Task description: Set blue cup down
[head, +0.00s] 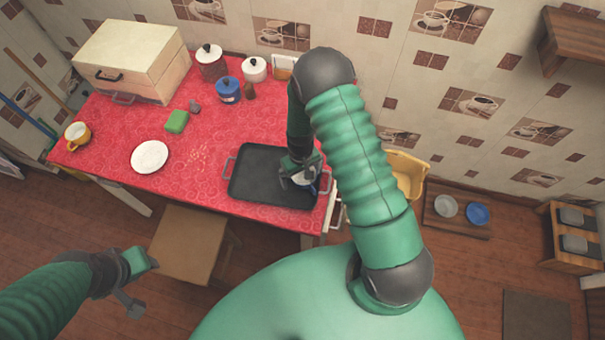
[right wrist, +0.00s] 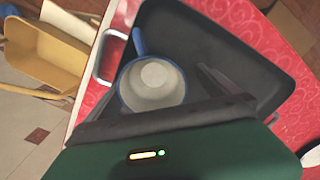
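The blue cup (right wrist: 151,84) has a blue outside and rim and a pale inside. It is upright in the dark tray (head: 258,164), near its right end, and its blue handle points away from my gripper in the right wrist view. In the head view the cup (head: 313,188) is partly hidden by my right gripper (head: 300,178). That gripper is at the cup with its fingers spread; the visible dark finger in the wrist view stands apart from the cup.
The tray lies on the red-covered table (head: 205,140). A white plate (head: 149,157), green sponge (head: 177,122), yellow mug (head: 77,136), blue pot (head: 228,91) and cream bread box (head: 132,62) stand left and behind. A stool (head: 190,245) is in front; a yellow chair (head: 408,172) is at the right.

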